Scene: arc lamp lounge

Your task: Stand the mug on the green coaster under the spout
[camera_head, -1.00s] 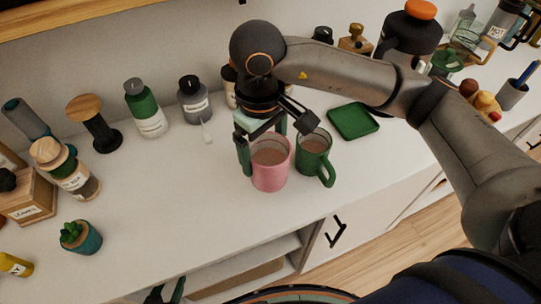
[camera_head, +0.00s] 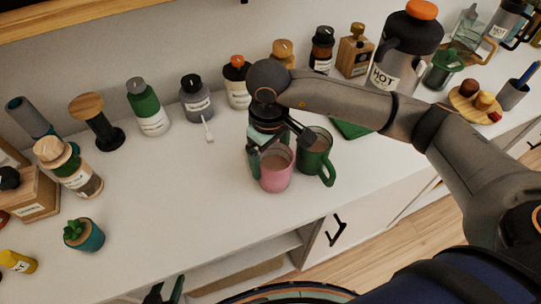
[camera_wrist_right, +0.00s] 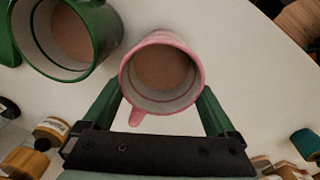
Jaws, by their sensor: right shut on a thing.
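The pink mug (camera_head: 276,180), filled with a brown drink, stands upright on the white counter. My right gripper (camera_head: 270,150) is shut on it, one finger on each side. In the wrist view the pink mug (camera_wrist_right: 161,75) sits between the green fingers, its handle toward the gripper. A green mug (camera_head: 316,160) with a brown drink stands close on its right. The green coaster (camera_head: 350,130) lies behind to the right, mostly hidden by my right arm. The HOT dispenser (camera_head: 405,50) has an orange lid; I cannot make out its spout. My left gripper (camera_head: 166,292) is open at the bottom edge.
Several bottles, including a green and white one (camera_head: 148,108), line the wall. A small plant (camera_head: 84,235) and wooden-topped jars stand at the left. The counter left of the pink mug is clear. A wooden board (camera_head: 473,105) lies at the right.

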